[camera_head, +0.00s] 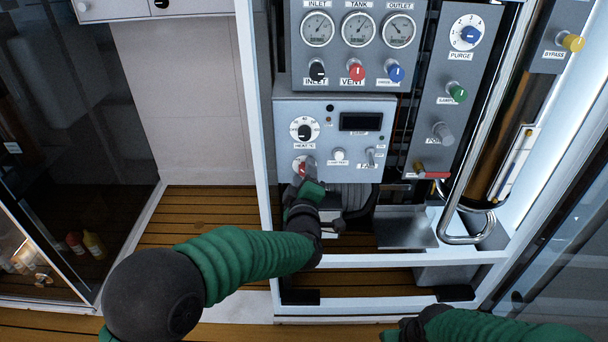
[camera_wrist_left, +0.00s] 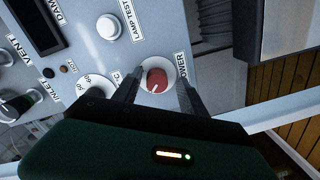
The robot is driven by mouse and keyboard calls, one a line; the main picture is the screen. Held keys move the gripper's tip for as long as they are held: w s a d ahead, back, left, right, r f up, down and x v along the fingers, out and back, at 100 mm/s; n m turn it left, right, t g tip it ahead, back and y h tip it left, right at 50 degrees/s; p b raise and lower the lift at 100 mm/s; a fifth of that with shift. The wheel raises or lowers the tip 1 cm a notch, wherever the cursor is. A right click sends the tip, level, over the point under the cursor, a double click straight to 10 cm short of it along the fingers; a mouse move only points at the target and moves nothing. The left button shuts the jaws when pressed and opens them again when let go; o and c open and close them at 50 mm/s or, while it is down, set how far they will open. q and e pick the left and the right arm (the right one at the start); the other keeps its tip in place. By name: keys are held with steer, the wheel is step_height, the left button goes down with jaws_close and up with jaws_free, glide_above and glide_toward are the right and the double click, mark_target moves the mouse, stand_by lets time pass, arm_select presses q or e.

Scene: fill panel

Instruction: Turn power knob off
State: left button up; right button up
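The power knob (camera_head: 301,168) is a small red knob on a white dial at the lower left of the grey control panel (camera_head: 350,110). In the left wrist view the red knob (camera_wrist_left: 157,79) sits beside a label that seems to read POWER. My left gripper (camera_head: 308,174) is at the knob. In the wrist view its two dark fingers (camera_wrist_left: 158,92) are apart, one on each side of the knob, with gaps visible, so no firm contact shows. My right gripper (camera_head: 392,334) is at the bottom edge, mostly cut off.
A heater dial (camera_head: 305,130) sits just above the power knob. A white lamp test button (camera_head: 339,155) and a toggle switch (camera_head: 371,157) are to its right. A white frame post (camera_head: 255,120) stands close on the left. A metal shelf (camera_head: 405,228) is at the lower right.

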arm_select(q)
steer(key=shift+r, duration=0.15)
steer(key=s+p, duration=0.5)
steer(key=s, duration=1.1)
steer(key=shift+s+r, duration=0.3)
steer(key=shift+s, duration=0.1)
